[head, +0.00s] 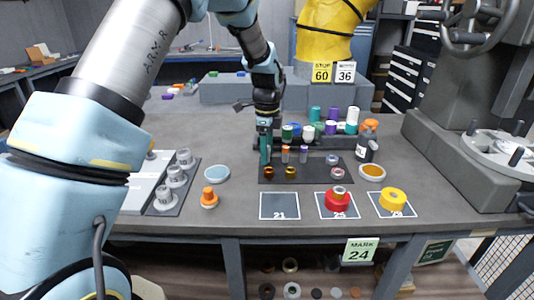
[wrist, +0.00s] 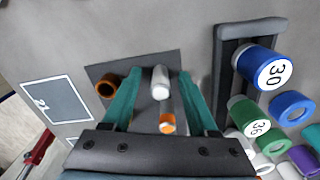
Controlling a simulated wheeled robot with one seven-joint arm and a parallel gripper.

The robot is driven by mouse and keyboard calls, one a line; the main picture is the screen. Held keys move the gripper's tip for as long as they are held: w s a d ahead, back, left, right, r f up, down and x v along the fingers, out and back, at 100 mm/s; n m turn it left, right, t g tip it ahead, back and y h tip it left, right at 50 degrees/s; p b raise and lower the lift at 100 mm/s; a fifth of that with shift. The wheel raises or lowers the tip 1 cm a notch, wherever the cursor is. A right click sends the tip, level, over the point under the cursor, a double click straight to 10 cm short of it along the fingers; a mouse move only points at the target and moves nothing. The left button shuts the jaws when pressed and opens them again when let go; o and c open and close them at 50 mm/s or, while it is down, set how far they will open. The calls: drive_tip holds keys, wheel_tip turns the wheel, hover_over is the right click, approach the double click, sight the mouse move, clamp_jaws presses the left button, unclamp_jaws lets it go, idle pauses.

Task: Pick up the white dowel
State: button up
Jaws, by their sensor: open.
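The white dowel (wrist: 161,78) stands on a dark mat (wrist: 112,70) in the wrist view, between the fingers of my gripper (wrist: 159,75). My gripper is open, with one teal finger on each side of the dowel and gaps showing. I cannot tell how far down the fingers reach along it. In the head view my gripper (head: 265,150) points down over the left part of the mat (head: 317,179), and its fingers hide the white dowel. An orange-topped dowel (wrist: 167,123) is beside the white one; it also shows in the head view (head: 285,153).
A purple-topped dowel (head: 304,153) and amber rings (head: 291,172) are on the mat. Several jars and spools (head: 331,128) stand close behind. A blue disc (head: 217,174) and orange knob (head: 209,197) lie left. The sheet marked 21 (head: 279,206) is bare.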

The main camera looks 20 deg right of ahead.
clamp_jaws()
idle(0.3)
idle(0.4)
